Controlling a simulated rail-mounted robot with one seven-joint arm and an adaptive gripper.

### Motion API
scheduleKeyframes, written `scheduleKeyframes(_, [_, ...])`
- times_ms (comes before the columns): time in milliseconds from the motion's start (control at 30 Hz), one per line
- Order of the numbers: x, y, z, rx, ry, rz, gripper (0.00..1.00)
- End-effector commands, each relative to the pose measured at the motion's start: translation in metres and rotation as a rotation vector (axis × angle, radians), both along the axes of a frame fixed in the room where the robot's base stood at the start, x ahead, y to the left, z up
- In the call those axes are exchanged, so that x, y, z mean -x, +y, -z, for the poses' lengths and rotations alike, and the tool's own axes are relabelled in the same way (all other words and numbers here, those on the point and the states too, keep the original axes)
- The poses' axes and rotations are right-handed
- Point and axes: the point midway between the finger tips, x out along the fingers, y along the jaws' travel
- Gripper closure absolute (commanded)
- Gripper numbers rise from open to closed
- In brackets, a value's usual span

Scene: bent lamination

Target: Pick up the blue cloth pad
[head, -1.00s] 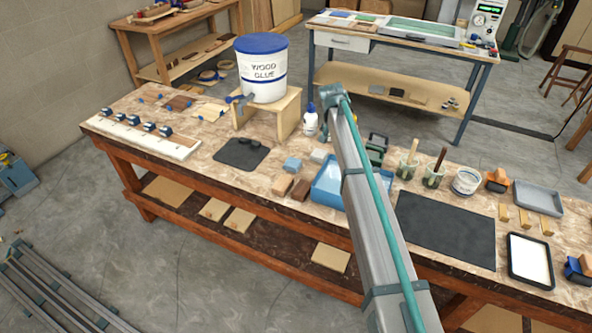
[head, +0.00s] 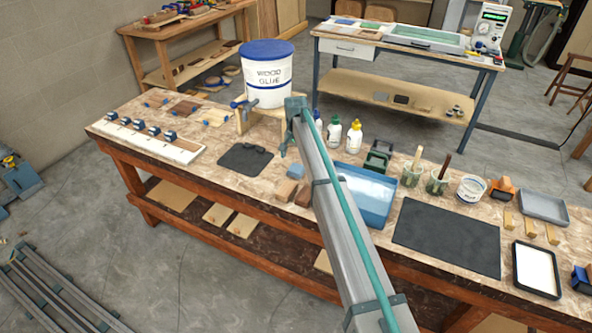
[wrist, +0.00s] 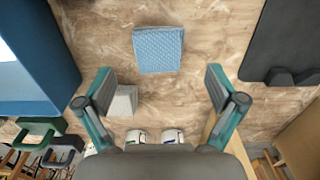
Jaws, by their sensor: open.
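The blue cloth pad (wrist: 158,49) lies flat on the worktable, a textured light-blue block. In the head view the pad (head: 295,172) shows just left of my arm. My gripper (wrist: 160,82) is open and empty, above the table. In the wrist view the pad is ahead of the fingertips and between their lines, apart from them. A light grey block (wrist: 123,100) lies near the left finger.
The blue tray (wrist: 35,55) is left of the pad in the wrist view; a black mat (wrist: 258,55) is to the right.

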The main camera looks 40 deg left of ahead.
Motion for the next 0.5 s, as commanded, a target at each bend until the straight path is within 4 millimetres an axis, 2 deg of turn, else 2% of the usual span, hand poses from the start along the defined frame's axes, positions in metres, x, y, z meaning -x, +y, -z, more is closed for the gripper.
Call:
scheduleKeyframes(300, [0.000,-0.001,0.038,0.001,0.001,0.000,0.06])
scheduleKeyframes(500, [0.000,-0.001,0.045,0.000,0.000,0.000,0.06])
